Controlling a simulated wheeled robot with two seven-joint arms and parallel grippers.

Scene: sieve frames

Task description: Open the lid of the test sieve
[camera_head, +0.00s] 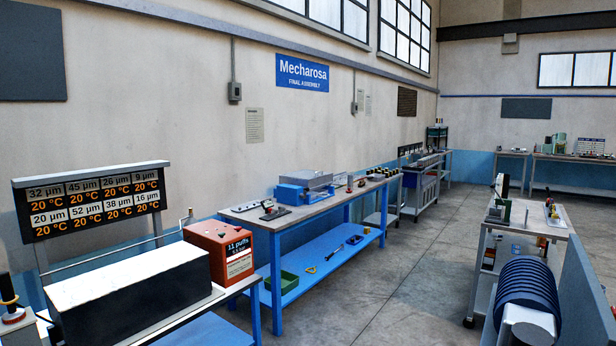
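Neither of my grippers shows in the head view. I cannot pick out a test sieve or its lid for sure. A blue device with a flat grey top (304,180) sits on the blue-legged workbench (345,202) in the middle, and its top looks closed. A row of dark blue round discs (522,285) stands on edge at the lower right. I cannot tell whether either of these is the test sieve.
A black box with a white top (130,268) and a red-orange box (220,250) stand on the near-left bench. A display board (90,200) stands behind them. A small cart (530,215) is at the right. Grey floor (400,290) is clear between the benches and cart.

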